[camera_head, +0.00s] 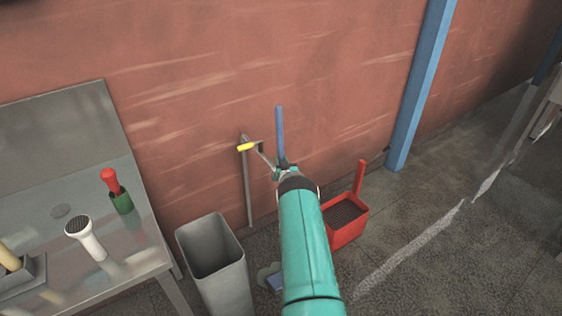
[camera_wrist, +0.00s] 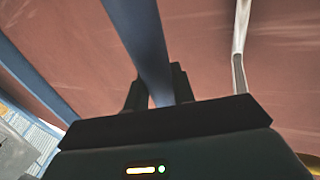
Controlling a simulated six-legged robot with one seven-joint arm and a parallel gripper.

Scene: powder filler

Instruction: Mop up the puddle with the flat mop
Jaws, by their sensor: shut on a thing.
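My gripper (camera_head: 283,166) is shut on the blue handle (camera_head: 280,130) of the flat mop, in front of the red wall. In the wrist view the handle (camera_wrist: 148,45) runs up between the two dark fingers (camera_wrist: 158,92). The handle stands nearly upright in the head view. My arm hides the lower handle and part of the floor.
A grey bin (camera_head: 216,264) stands left of my arm. A red bucket (camera_head: 346,221) stands to the right. A metal table (camera_head: 140,254) is at left, a blue column (camera_head: 419,85) at right. Floor at right is clear.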

